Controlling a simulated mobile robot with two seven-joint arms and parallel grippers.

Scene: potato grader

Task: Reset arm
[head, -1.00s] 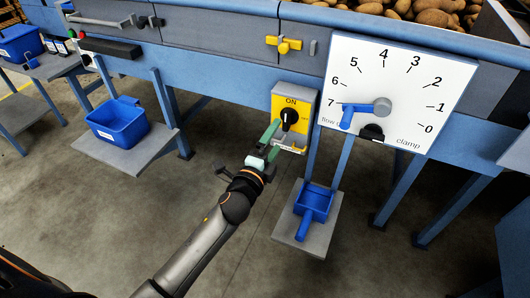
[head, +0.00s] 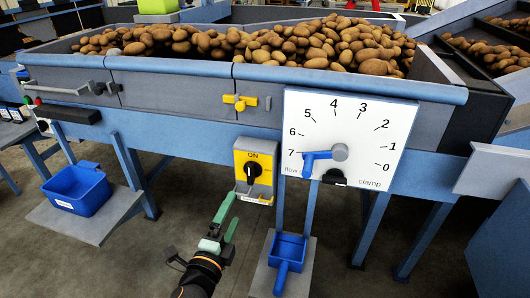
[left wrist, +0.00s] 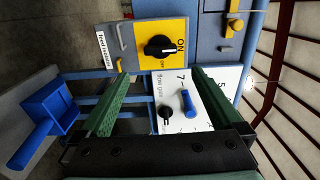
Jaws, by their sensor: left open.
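My left gripper (head: 224,232) is open and empty, with green fingers, below and left of the yellow switch plate. The plate (head: 241,160) carries a black rotary knob (head: 252,170) beside the word ON, with a small grey bar and yellow piece along its bottom. The left wrist view shows both green fingers (left wrist: 155,102) apart, with the knob (left wrist: 159,47) beyond them. A white dial (head: 310,118) marked 0 to 7 has a blue lever (head: 318,156) near 7. My right gripper is not in view.
A long hopper of potatoes (head: 270,45) runs across the back. A blue scoop (head: 286,252) lies on a small grey shelf below the plate. A blue bin (head: 77,188) stands on a grey shelf at left. A yellow valve handle (head: 240,102) is above the plate.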

